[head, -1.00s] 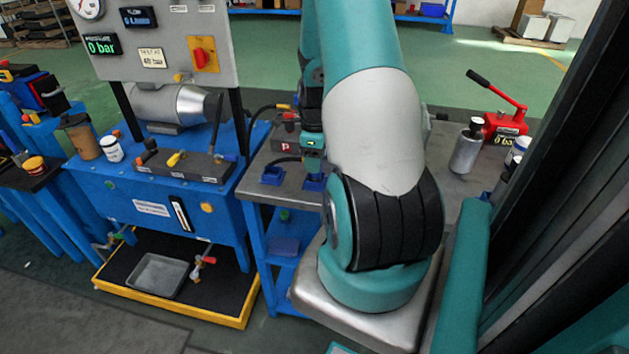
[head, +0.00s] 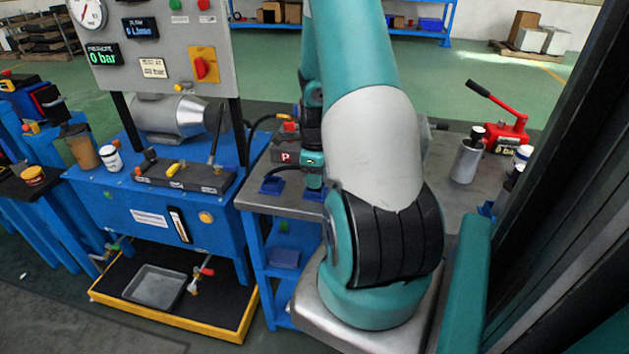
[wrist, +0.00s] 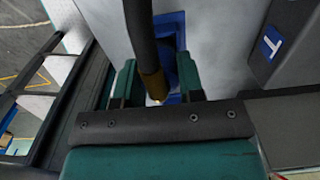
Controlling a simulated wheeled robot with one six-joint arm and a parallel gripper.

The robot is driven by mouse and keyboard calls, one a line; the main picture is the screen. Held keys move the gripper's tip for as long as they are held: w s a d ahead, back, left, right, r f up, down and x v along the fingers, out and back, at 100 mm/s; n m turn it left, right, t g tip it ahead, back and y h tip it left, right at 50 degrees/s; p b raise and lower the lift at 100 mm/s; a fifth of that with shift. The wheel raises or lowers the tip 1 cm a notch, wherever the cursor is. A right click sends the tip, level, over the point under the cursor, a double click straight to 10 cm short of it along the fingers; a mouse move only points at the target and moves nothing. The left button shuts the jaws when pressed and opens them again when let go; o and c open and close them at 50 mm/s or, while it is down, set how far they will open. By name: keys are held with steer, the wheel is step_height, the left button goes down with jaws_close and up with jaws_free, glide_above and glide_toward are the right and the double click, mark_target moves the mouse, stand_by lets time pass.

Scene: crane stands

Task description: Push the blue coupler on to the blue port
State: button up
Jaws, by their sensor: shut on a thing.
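My gripper (wrist: 156,88) has its two teal fingers on either side of a black hose with a brass end (wrist: 153,86). It is shut on the coupler at this hose end; the coupler's body is mostly hidden. A blue holder (wrist: 172,60) shows just behind the hose. In the head view my gripper (head: 313,160) is over the small bench, right above a blue holder (head: 314,192) and beside the block marked P. A dark block with a blue T label (wrist: 271,43) is at the right of the wrist view. The blue port's opening is not visible.
The block with a red P label (head: 286,154) stands left of my gripper. A second blue holder (head: 271,186) is on the bench's front left. A metal bottle (head: 467,160) and a red hand pump (head: 510,130) stand on the right. The blue test bench (head: 150,210) is at left.

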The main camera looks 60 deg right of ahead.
steer(key=shift+r+p, duration=1.95)
steer(key=shift+r, duration=0.45)
steer(key=w+d+r+p, duration=0.2)
steer(key=d+r+p, duration=0.25)
steer(key=d, duration=0.35)
steer(key=w+d+r+p, duration=0.2)
steer(key=d+r+p, duration=0.25)
steer(key=d, duration=0.25)
steer(key=f+b, duration=0.2)
steer(key=d+f+b, duration=0.1)
steer(key=f+b, duration=0.1)
steer(key=shift+f, duration=0.35)
steer(key=shift+f+b, duration=0.3)
steer(key=shift+f, duration=0.15)
steer(key=shift+f+b, duration=0.85)
steer(key=shift+f, duration=0.5)
steer(key=o, duration=1.1)
steer(key=shift+c, duration=0.2)
